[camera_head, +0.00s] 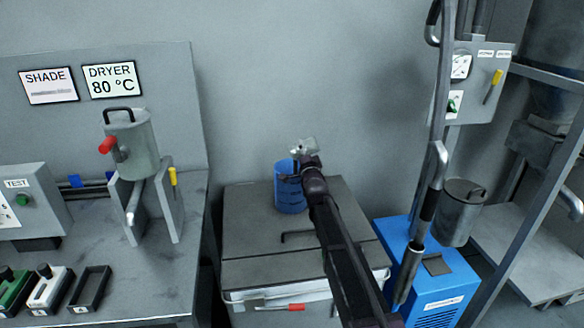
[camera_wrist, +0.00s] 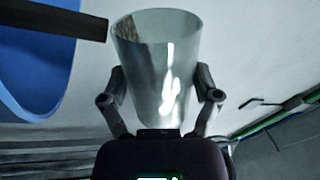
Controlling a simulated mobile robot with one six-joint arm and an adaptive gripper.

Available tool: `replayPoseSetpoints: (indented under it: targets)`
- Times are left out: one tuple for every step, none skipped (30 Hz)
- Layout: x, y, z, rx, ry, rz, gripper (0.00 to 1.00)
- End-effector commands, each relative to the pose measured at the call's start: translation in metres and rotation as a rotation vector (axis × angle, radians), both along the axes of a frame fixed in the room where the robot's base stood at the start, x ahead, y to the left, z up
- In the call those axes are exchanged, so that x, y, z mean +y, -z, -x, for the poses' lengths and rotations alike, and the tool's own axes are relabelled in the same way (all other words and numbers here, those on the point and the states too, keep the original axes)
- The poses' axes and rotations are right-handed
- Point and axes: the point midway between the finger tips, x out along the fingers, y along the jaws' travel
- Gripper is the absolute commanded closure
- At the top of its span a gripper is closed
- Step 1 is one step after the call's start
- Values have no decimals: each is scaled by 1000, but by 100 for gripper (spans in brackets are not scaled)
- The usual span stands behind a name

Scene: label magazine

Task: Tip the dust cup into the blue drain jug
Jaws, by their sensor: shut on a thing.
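The dust cup (camera_wrist: 155,70) is a clear, slightly tapered cup, held between the two fingers of my gripper (camera_wrist: 160,88) in the wrist view. In the head view the cup (camera_head: 302,147) is small, at the rim of the blue drain jug; its exact tilt and contents cannot be made out. The jug (camera_head: 290,197) stands on the grey lidded bin, partly behind my gripper (camera_head: 307,159). In the wrist view part of the blue jug (camera_wrist: 35,60) shows at upper left, beside the cup. Whether cup and jug touch is unclear.
The bin lid (camera_head: 245,235) has a dark handle and free room around the jug. At left a bench (camera_head: 140,270) carries a grey dryer hopper (camera_head: 135,145) and small trays. At right stand a blue unit (camera_head: 440,285), a grey canister (camera_head: 460,212) and a vertical pipe.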

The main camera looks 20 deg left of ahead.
Motion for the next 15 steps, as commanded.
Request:
replayPoseSetpoints:
  targets:
    - [0,0,0,-2,0,5,70]
    - [0,-1,0,-3,0,7,70]
    - [1,-1,0,-5,0,11,70]
    - [1,-1,0,-7,0,15,70]
    - [1,-1,0,-8,0,18,70]
    - [1,-1,0,-10,0,23,70]
    - [1,-1,1,-12,0,25,70]
    - [1,-1,1,-13,0,28,70]
    - [2,-1,1,-15,0,32,70]
    - [2,-1,1,-16,0,35,70]
    - [2,-1,1,-17,0,38,70]
    - [2,-2,1,-19,0,42,70]
    - [2,-2,1,-20,0,45,70]
    - [2,-2,1,-22,0,48,70]
    - [2,-2,1,-24,0,53,70]
